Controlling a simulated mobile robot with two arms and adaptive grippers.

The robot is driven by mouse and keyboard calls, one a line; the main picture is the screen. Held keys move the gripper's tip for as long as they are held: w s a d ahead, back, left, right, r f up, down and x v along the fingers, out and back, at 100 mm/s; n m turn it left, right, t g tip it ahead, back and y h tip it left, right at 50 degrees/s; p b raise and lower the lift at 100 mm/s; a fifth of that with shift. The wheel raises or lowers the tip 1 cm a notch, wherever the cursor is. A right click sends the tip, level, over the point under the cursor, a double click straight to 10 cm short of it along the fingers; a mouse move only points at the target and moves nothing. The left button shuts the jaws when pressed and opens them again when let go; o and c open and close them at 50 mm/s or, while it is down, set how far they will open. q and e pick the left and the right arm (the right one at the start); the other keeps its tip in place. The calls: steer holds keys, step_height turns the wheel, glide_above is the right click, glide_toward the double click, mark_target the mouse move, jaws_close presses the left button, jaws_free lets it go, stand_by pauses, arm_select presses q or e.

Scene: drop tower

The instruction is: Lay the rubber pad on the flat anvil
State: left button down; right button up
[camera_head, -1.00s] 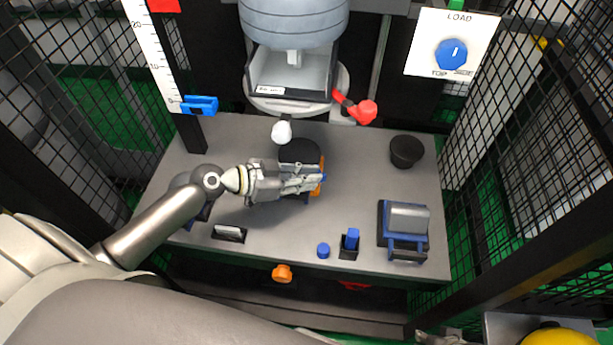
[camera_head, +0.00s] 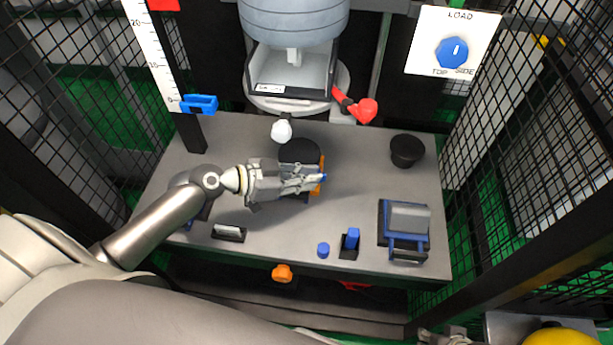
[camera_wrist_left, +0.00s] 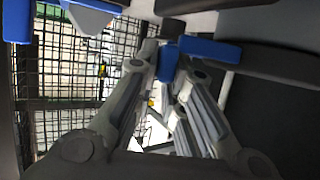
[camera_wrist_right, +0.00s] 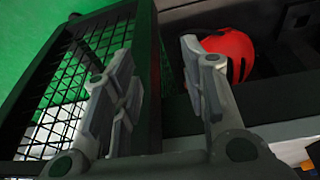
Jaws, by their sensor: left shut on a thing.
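My left gripper (camera_head: 318,179) is low over the middle of the bench, beside a black round piece (camera_head: 299,151) with an orange part (camera_head: 322,172) at its right. Its fingertips are shut on a small blue piece (camera_wrist_left: 168,62), next to a blue bar (camera_wrist_left: 210,49) in the left wrist view. I cannot tell whether the blue piece belongs to the rubber pad. I cannot surely tell the pad or the flat anvil apart from the dark parts here; the gripper hides some of them. My right gripper (camera_wrist_right: 160,95) is open and empty, away from the bench.
The drop tower's grey weight (camera_head: 293,22) and tray (camera_head: 290,75) stand behind, with a red lever (camera_head: 366,110). A black cup (camera_head: 406,151), a blue-framed block (camera_head: 408,218), a blue cylinder (camera_head: 323,250) and a blue upright block (camera_head: 351,239) stand on the bench. Mesh guards flank it.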

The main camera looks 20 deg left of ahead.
steer(key=shift+s+r, duration=0.4)
steer(key=shift+r, duration=0.05)
steer(key=shift+r, duration=0.1)
arm_select(q)
steer(key=shift+a, duration=0.1)
arm_select(e)
steer(key=shift+w+r, duration=0.1)
steer(key=shift+r, duration=0.15)
steer(key=shift+w+d+r, duration=0.1)
steer(key=shift+r, duration=0.15)
arm_select(q)
steer(key=c, duration=1.5)
jaws_free()
steer(key=shift+o, duration=0.3)
arm_select(e)
steer(key=shift+f, duration=0.15)
arm_select(q)
steer(key=shift+s+f, duration=0.1)
